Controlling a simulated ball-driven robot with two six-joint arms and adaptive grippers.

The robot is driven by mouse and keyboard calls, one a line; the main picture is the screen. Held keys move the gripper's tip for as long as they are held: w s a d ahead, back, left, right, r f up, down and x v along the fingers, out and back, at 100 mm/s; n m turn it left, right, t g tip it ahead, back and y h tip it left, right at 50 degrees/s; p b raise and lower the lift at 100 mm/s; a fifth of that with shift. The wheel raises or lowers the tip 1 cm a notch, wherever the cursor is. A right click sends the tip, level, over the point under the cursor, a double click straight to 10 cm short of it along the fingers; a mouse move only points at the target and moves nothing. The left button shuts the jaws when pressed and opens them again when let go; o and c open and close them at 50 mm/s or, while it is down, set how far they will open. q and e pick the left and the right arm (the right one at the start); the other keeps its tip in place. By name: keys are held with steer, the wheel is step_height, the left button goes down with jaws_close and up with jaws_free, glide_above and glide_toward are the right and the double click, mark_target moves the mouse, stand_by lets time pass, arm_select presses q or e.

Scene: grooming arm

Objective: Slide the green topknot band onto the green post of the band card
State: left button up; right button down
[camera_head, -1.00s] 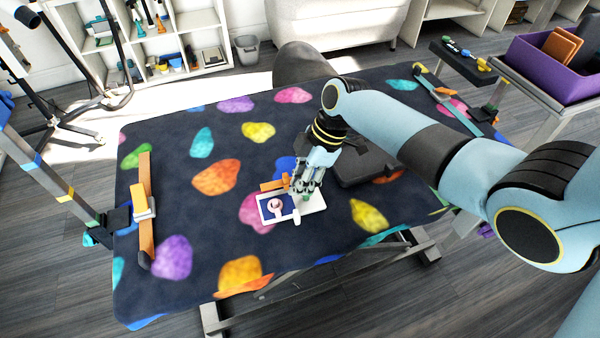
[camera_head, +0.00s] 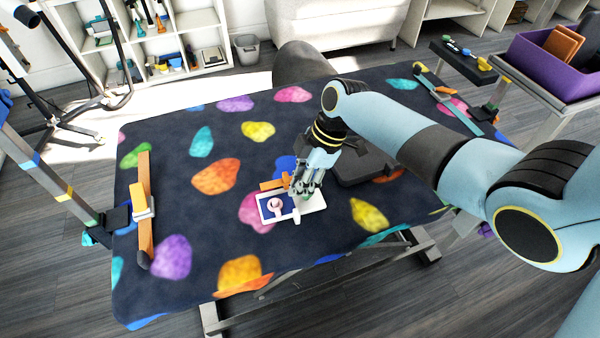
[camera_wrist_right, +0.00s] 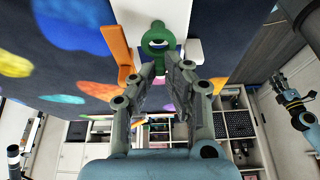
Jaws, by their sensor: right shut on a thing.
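The green topknot band (camera_wrist_right: 143,47) shows in the right wrist view as a ring with an open hole, its near edge between my right fingers. My right gripper (camera_wrist_right: 168,70) is shut on it. In the head view the right gripper (camera_head: 301,193) is low over the white band card (camera_head: 313,204), and its fingers hide most of the band. The card (camera_wrist_right: 176,14) lies beyond the band in the wrist view. I cannot clearly tell the green post apart from the band, nor whether the ring is around it.
An orange piece (camera_head: 274,184) is at the card's back edge. A dark case (camera_head: 362,166) lies right of the gripper on the patterned table cover (camera_head: 300,265). An orange bar with a yellow block (camera_head: 139,201) is at the left. The cover's front middle is clear.

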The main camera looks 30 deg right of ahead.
steer(key=shift+f+b, duration=0.8)
steer(key=shift+f, duration=0.3)
steer(key=c, duration=1.3)
jaws_free()
steer(key=shift+d+r, duration=0.1)
steer(key=shift+r, duration=0.1)
steer(key=v, duration=1.1)
steer(key=shift+s+d+r, duration=0.1)
steer(key=shift+r, duration=0.15)
